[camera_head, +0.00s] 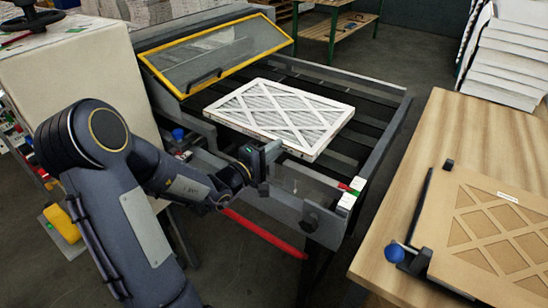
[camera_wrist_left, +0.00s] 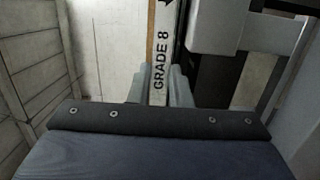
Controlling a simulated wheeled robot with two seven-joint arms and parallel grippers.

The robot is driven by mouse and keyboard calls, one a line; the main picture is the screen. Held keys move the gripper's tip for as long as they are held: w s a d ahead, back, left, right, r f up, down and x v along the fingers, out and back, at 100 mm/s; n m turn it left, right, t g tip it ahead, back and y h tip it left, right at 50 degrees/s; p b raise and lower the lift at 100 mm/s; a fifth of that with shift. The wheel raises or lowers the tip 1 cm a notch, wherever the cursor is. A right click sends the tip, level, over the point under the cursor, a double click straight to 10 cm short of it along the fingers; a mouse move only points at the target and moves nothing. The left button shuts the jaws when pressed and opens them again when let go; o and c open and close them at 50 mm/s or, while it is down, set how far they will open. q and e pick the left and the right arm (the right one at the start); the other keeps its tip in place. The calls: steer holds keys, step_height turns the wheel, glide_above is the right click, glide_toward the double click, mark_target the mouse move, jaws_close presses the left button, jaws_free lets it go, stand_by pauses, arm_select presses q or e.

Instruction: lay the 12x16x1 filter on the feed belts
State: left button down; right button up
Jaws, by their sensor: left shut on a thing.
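The white pleated filter with a crisscross face (camera_head: 285,112) is over the dark feed belts (camera_head: 365,112) of the metal machine, lying nearly flat. I cannot tell whether it rests fully on the belts. My left gripper (camera_head: 264,158) is shut on its near edge. In the left wrist view, the filter's white edge (camera_wrist_left: 164,40), printed "GRADE 8", stands between the gripper's fingertips (camera_wrist_left: 160,84). The filter's size label is not readable. My right gripper is not in view.
A yellow-framed clear guard (camera_head: 217,55) stands tilted up behind the filter. A wooden table (camera_head: 470,140) at right holds a brown filter (camera_head: 500,235) beside black stops and a blue knob (camera_head: 394,252). White filters (camera_head: 508,55) are stacked at the back right.

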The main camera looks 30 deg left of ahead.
arm_select(q)
steer(key=f, duration=0.3)
steer(key=shift+w+a+f, duration=0.1)
steer(key=shift+w+f, duration=0.1)
steer(key=shift+f, duration=0.05)
steer(key=shift+f+b, duration=0.2)
steer(key=shift+b, duration=0.1)
steer(key=c, duration=1.3)
jaws_free()
steer(key=shift+c, duration=0.2)
